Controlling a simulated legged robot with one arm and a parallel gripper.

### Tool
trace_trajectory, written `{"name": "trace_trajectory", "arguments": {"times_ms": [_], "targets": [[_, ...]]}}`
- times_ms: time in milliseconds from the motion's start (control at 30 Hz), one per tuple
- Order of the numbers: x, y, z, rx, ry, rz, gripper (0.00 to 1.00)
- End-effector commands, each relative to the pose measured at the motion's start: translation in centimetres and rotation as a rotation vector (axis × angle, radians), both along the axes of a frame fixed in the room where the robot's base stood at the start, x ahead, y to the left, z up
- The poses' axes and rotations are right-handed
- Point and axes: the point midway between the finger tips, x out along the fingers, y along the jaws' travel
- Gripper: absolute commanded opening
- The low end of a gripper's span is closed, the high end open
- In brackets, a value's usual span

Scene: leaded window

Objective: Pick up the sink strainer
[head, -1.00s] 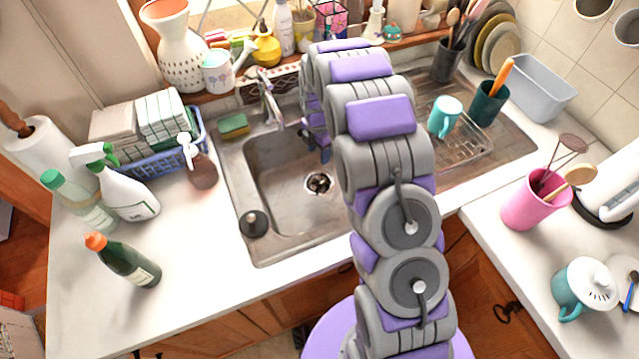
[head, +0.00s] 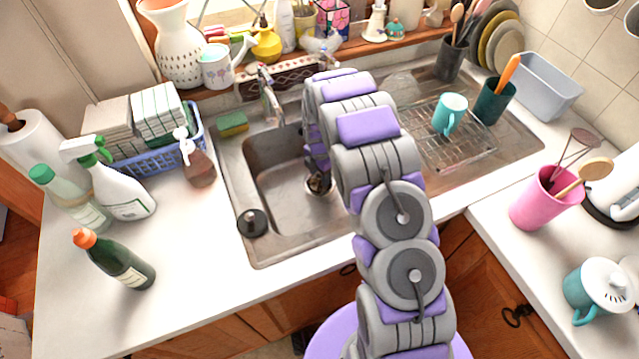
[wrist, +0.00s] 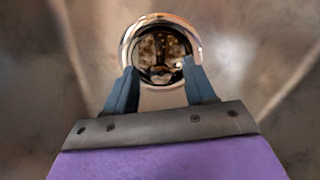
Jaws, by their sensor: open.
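The sink strainer (wrist: 160,50) is a round, shiny metal piece in the drain of the sink basin (head: 285,195). It is seen from above at the top middle of the wrist view, and its dark inside shows. In the head view the strainer (head: 319,186) is partly hidden by my arm. My gripper (wrist: 160,74) is open and empty. Its two blue-grey fingers reach down on either side of the strainer's near edge. I cannot tell whether they touch it. In the head view the fingers are mostly hidden behind my arm.
A round dark stopper (head: 252,222) sits at the basin's near left corner. The faucet (head: 270,97) stands behind the basin. A wire rack (head: 470,150) with a teal mug (head: 449,112) is to the right. Bottles and a blue basket (head: 150,163) stand left.

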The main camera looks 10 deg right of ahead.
Motion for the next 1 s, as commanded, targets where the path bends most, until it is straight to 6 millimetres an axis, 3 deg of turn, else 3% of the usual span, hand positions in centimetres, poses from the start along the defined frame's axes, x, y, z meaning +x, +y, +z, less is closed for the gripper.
{"name": "trace_trajectory", "arguments": {"times_ms": [100, 667, 1000], "targets": [[0.02, 0.01, 0.14, 0.0, -0.001, 0.0, 0.54], [0.04, 0.02, 0.16, 0.0, -0.001, 0.001, 0.01], [0.04, 0.02, 0.15, 0.0, 0.0, 0.001, 0.0]]}}
